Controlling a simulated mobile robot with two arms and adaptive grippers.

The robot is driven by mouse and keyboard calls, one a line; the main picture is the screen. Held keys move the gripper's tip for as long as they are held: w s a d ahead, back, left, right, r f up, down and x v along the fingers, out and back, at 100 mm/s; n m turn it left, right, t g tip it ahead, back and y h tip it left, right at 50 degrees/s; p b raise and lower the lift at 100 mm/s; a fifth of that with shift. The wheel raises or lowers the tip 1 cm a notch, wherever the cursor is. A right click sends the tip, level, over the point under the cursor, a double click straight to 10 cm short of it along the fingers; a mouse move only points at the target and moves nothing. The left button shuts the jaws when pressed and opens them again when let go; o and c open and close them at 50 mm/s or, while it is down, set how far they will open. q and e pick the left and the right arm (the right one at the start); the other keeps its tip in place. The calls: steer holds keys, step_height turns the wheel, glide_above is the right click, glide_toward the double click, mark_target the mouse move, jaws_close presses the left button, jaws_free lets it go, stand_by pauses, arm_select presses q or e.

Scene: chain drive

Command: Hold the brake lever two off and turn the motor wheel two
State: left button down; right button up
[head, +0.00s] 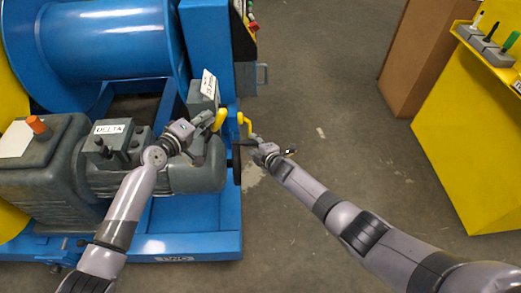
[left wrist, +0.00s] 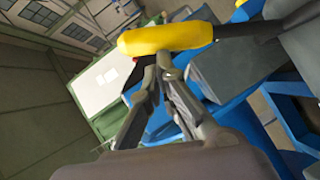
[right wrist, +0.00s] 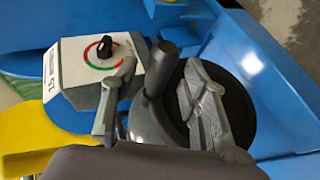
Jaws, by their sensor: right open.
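Two yellow lever handles stand above the motor's right end in the head view, the left one (head: 220,119) and the right one (head: 243,122). My left gripper (head: 208,117) is beside the left handle. In the left wrist view its fingers are together just below a yellow handle (left wrist: 165,38) with a dark rod; I cannot tell whether they touch it. The dark motor wheel (head: 237,162) shows edge-on at the motor's end and face-on in the right wrist view (right wrist: 238,110). My right gripper (right wrist: 155,100) is open, with the wheel's dark upright peg (right wrist: 162,65) between its fingers.
A grey box with a black dial knob (right wrist: 104,48) stands beside the wheel. The grey motor and gearbox (head: 45,170) sit on a blue frame (head: 190,245). A yellow console (head: 465,150) and brown box (head: 425,50) stand right. The floor between is clear.

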steer(key=shift+v, duration=2.45)
steer(key=shift+c, duration=0.2)
steer(key=shift+s+a, duration=0.1)
steer(key=shift+a, duration=0.1)
steer(key=shift+c, duration=0.7)
steer(key=s+a+r, duration=0.1)
steer(key=s+a+h, duration=0.1)
steer(key=s, duration=0.1)
steer(key=s+a+r+h, duration=0.1)
steer(key=shift+s+a+r+m+g, duration=0.3)
steer(key=shift+a+m, duration=0.1)
steer(key=c, duration=0.5)
steer(key=s+r+m+h, duration=0.1)
steer(key=s+r, duration=0.1)
steer(key=s+d+r+m+h, duration=0.1)
steer(key=s+r+h, duration=0.1)
steer(key=shift+s, duration=0.1)
jaws_close()
